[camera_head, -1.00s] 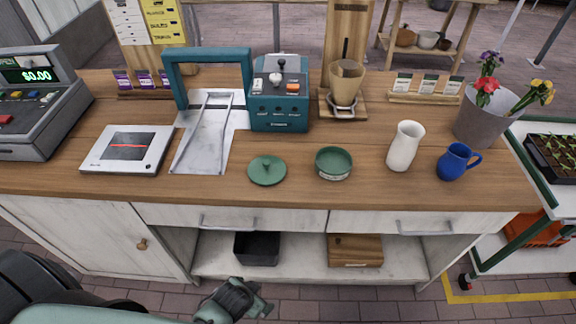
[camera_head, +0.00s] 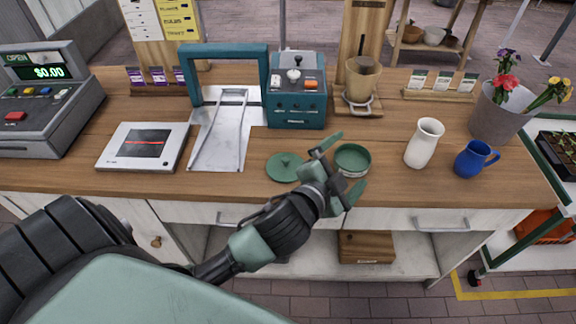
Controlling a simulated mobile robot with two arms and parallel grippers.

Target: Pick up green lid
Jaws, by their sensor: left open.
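The green lid (camera_head: 282,166) lies flat on the wooden counter, with a small knob on top. A round green dish (camera_head: 354,159) stands just to its right. My left gripper (camera_head: 349,166) is open and empty, with its fingers spread in front of the green dish and to the right of the lid. Part of the gripper sits close to the lid's right edge and hides a little of it. One finger points up between the lid and the dish; the other is at the dish's lower right. My right gripper is not in view.
The wooden counter (camera_head: 398,188) holds a white vase (camera_head: 424,143) and a blue mug (camera_head: 475,159) on the right. A teal machine (camera_head: 297,100) stands behind the lid. A metal slide (camera_head: 219,138), a white scale (camera_head: 146,147) and a cash register (camera_head: 44,107) are on the left.

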